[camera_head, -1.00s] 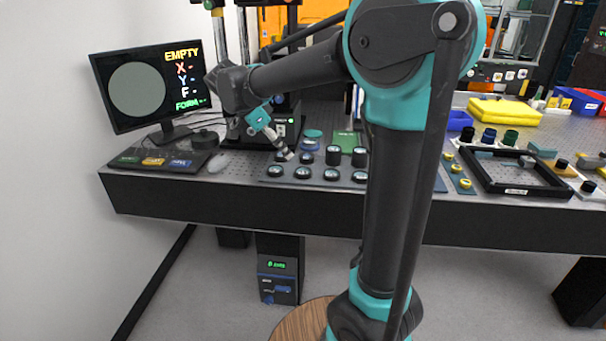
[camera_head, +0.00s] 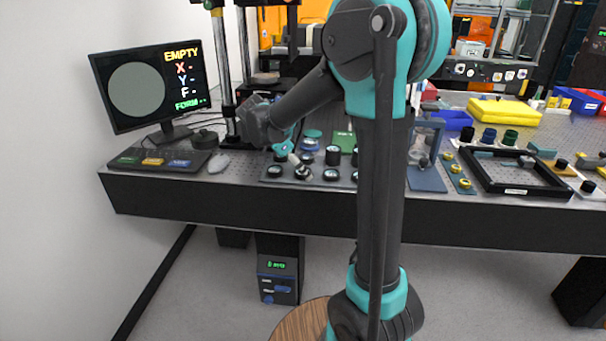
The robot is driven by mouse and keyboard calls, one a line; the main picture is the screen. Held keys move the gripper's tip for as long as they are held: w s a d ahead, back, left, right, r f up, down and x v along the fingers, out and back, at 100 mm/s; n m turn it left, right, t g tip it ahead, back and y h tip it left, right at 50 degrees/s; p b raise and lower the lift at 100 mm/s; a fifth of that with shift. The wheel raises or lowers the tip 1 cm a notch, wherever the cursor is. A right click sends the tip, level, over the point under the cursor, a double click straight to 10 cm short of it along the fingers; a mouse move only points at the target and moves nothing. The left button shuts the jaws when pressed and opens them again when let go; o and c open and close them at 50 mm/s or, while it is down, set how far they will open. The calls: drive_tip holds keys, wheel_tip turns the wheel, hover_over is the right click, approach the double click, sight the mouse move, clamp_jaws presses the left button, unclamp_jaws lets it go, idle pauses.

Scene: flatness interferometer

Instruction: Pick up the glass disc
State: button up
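Several short round black pieces with pale tops (camera_head: 331,174) stand in rows on a grey tray near the front edge of the bench. Behind them lie a teal disc (camera_head: 313,134) and a blue round piece (camera_head: 309,145). I cannot tell which of these, if any, is the glass disc. My gripper (camera_head: 301,163) points down and to the right, low over the left part of the tray, close to the black pieces. Its fingers are too small to tell whether they are open, or whether they touch anything.
The monitor (camera_head: 150,85) at the left reads EMPTY. A control panel (camera_head: 160,160) and a mouse (camera_head: 219,163) lie left of the tray. A black frame (camera_head: 515,190) and small parts lie to the right.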

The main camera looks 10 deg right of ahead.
drive_tip(key=c, duration=1.3)
drive_tip(key=shift+r, duration=0.1)
